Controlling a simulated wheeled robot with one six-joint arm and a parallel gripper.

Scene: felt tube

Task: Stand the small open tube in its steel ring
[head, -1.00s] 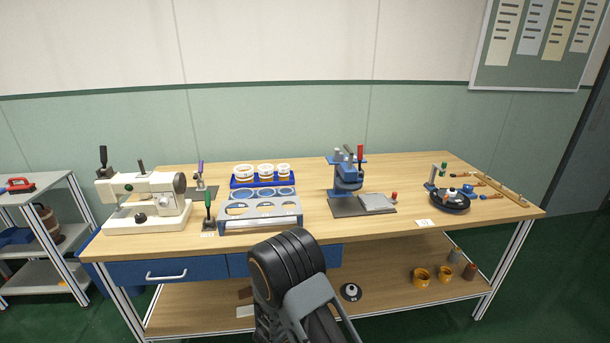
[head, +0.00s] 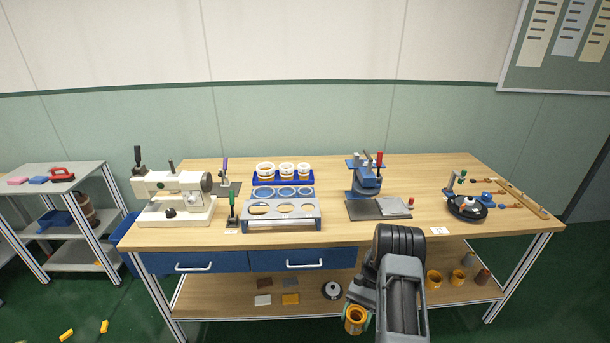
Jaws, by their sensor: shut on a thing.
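An amber open tube (head: 355,325) is at my gripper (head: 361,312), low in front of the bench. My gripper is shut on it, and its open end faces up toward the camera. The fingers are small and partly hidden behind the wrist. The steel rack (head: 302,219) stands on the bench, left of and beyond my gripper. Its front row has several round openings that look empty. I cannot tell which opening is the small tube's ring.
Behind the steel openings are blue rings (head: 286,191) and a blue rack (head: 262,182) with white-rimmed rings. A sewing machine (head: 175,198) stands left and a blue press (head: 366,182) right. The bench's front edge (head: 340,240) lies between my gripper and the rack.

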